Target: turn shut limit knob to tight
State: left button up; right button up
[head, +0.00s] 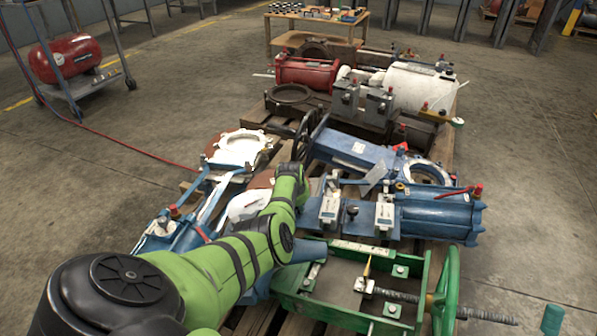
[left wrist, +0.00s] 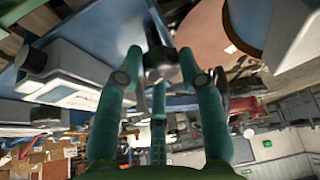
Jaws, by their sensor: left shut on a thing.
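My left arm reaches over the pallet in the head view, its wrist (head: 290,185) beside the blue valve actuator (head: 435,212). The wrist hides its fingers there. I cannot read any mark showing the knob's setting. The held knob is hidden in the head view. A teal piece (head: 552,320) at the lower right looks like a fingertip of my right gripper; its opening cannot be seen.
A green frame with a handwheel (head: 447,290) and threaded rod stands close in front. Blue, red and white actuators crowd the pallets behind. A parts table (head: 268,42) is at the back; a red compressor (head: 68,58) stands at left. Floor at right is clear.

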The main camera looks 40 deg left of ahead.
pick_arm(q)
jog(key=shift+a+r, duration=0.3)
jog(key=shift+a, duration=0.1)
jog(key=o, duration=1.1)
jog(key=shift+w, duration=0.1)
jog(key=shift+d+f, duration=0.1)
jog(key=shift+f, duration=0.05)
jog(key=shift+d, duration=0.1)
jog(key=v, duration=1.2)
